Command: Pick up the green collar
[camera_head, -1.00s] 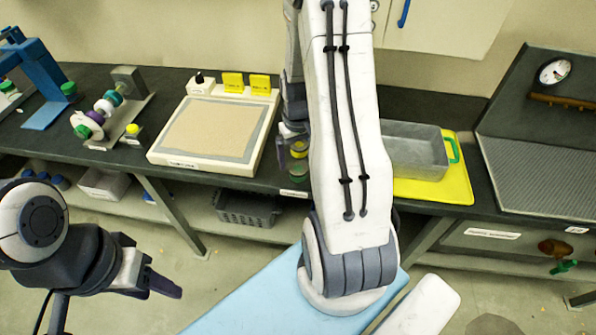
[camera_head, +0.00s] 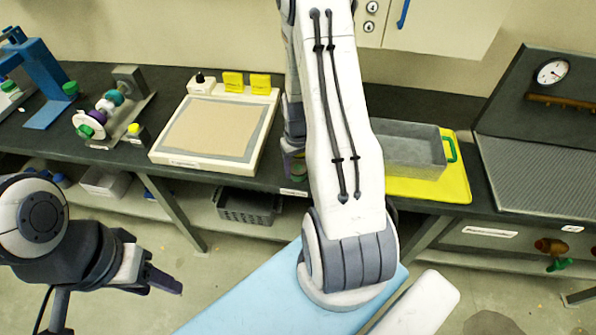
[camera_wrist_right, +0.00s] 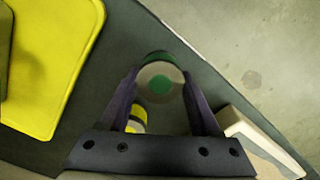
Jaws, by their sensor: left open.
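In the right wrist view, a round pale piece with a green centre and a dark green band, apparently the green collar (camera_wrist_right: 158,58), stands on the dark bench. My right gripper (camera_wrist_right: 161,82) has one finger on each side of it. Whether the fingers press on it I cannot tell. In the head view, my right gripper (camera_head: 293,163) is low at the bench's front edge and largely hides the piece. A yellow-banded piece (camera_wrist_right: 138,114) shows beside the left finger in the wrist view. My left gripper (camera_head: 158,280) is open and empty, over the floor in front of the bench.
The yellow mat (camera_head: 455,185) with a grey tray (camera_head: 410,150) is right of my right arm. A white-framed tan board (camera_head: 208,130) is to its left. Further left is a fixture with coloured rings (camera_head: 105,108). A grey crate (camera_head: 248,207) sits on the lower shelf.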

